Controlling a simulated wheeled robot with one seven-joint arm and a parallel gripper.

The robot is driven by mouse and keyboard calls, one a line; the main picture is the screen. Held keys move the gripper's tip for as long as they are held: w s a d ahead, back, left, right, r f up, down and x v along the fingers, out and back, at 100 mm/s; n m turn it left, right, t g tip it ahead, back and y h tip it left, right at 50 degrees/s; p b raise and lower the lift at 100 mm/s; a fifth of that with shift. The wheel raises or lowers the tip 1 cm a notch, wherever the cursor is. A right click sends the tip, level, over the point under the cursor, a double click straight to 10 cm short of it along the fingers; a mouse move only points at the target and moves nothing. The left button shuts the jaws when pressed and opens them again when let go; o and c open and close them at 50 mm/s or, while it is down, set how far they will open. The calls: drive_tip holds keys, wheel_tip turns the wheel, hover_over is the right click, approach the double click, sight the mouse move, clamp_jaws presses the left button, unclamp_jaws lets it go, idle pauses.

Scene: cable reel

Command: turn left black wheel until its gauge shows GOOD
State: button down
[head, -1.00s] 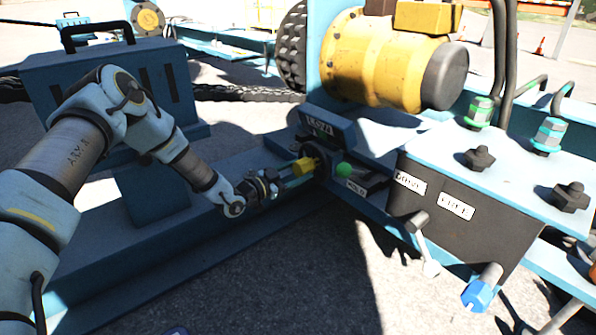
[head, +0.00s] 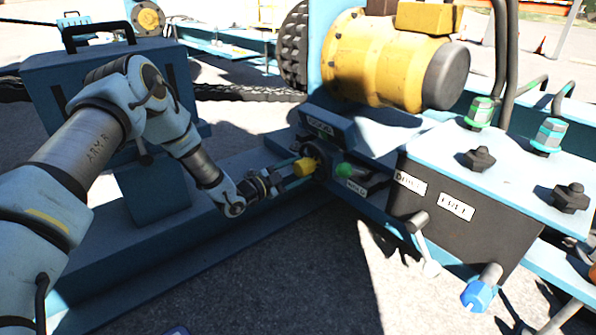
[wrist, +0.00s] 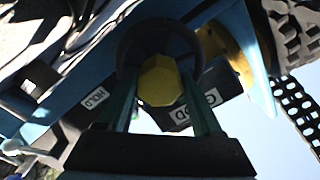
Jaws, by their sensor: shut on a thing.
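The black wheel (head: 320,158) with its yellow hub (head: 304,167) sits low on the blue frame, left of the green knob. My gripper (head: 292,175) is shut on the yellow hub. In the wrist view, its fingers (wrist: 161,92) lie on either side of the yellow hub (wrist: 160,76), with the dark wheel rim (wrist: 160,34) around it. The gauge (head: 327,126) is a dark box above the wheel; its word is small and blurred in the head view. In the wrist view, the gauge label (wrist: 212,97) is tilted and partly covered by a finger, and appears to read GOOD.
A green knob (head: 344,170) and a HOLD label (head: 356,188) are just right of the wheel. A yellow motor (head: 385,62) stands above. A dark box with white labels (head: 456,207) and a lever (head: 425,245) is at the right. Open ground lies in front.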

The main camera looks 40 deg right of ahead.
drive_tip(key=shift+c, duration=0.3)
unclamp_jaws()
drive_tip(key=shift+a, duration=0.1)
drive_tip(key=a+p, duration=0.3)
drive_tip(key=a, duration=0.7)
drive_tip(key=shift+w+a, duration=0.3)
drive_tip(key=shift+a, duration=0.05)
idle(0.7)
